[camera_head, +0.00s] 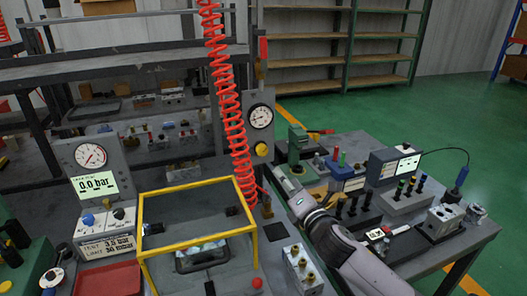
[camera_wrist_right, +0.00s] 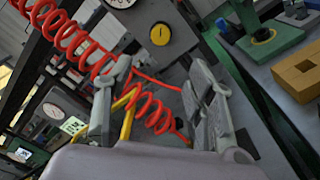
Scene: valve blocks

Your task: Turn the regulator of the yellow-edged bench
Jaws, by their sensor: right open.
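A yellow round knob (camera_head: 262,149) sits below a white dial gauge (camera_head: 260,116) on a grey upright panel. The knob also shows at the top of the right wrist view (camera_wrist_right: 160,34), ahead of the fingers. A yellow-edged frame (camera_head: 190,187) stands on the bench to the left of that panel. A blue knob (camera_head: 88,219) sits under the pressure display at the left. My right gripper (camera_head: 280,174) is below and right of the yellow knob, apart from it. In the wrist view its fingers (camera_wrist_right: 154,108) are spread and empty. My left gripper is out of view.
A red coiled hose (camera_head: 229,110) hangs between the yellow frame and the gauge panel; it shows behind my right fingers (camera_wrist_right: 72,35). A green fixture (camera_head: 297,146) and several small fittings crowd the right table. A red tray (camera_head: 108,278) lies at front left.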

